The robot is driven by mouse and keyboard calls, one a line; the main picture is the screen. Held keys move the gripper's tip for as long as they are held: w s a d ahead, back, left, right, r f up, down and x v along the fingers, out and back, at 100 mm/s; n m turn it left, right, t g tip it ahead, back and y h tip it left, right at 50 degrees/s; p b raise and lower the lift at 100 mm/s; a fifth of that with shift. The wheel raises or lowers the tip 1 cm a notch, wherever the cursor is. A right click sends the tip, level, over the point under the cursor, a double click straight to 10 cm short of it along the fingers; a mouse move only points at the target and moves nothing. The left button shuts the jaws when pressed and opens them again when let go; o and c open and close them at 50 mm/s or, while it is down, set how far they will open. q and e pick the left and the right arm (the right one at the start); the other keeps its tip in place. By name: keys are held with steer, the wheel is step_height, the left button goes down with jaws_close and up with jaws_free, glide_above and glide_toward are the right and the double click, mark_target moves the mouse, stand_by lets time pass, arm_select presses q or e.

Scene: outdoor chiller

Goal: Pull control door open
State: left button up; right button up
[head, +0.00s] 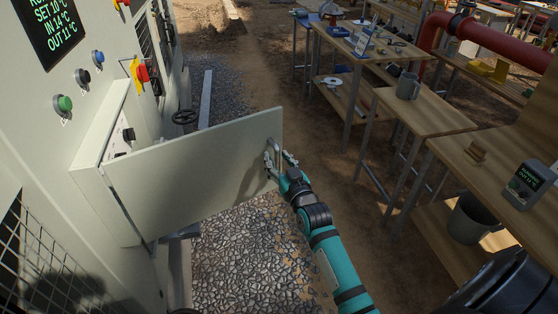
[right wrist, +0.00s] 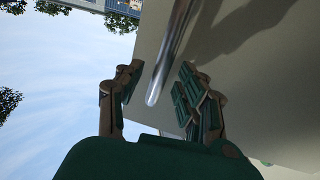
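The control door (head: 195,165) is a pale flat panel on the chiller cabinet (head: 50,170). It stands swung wide open, sticking out from its box over the gravel. A metal bar handle (right wrist: 172,52) is near the door's free edge. My right gripper (head: 279,158) is at that edge, its teal arm coming from the lower right. In the right wrist view its fingers (right wrist: 160,92) are apart, one on each side of the handle, with visible gaps. The door's face fills the right of that view. My left gripper is out of view.
The cabinet carries a green button (head: 63,103), a blue button (head: 98,57), a red-and-yellow switch (head: 141,73) and a display (head: 52,25). Wooden workbenches (head: 415,115) with tools, a mug (head: 408,86) and a bucket (head: 470,218) line the right. Gravel and dirt between are open.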

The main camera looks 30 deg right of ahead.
steer(key=s+a, duration=0.1)
steer(key=s, duration=1)
steer(key=shift+s+a, duration=0.25)
steer(key=shift+a, duration=0.1)
steer(key=shift+f, duration=0.1)
steer(key=shift+c, duration=0.2)
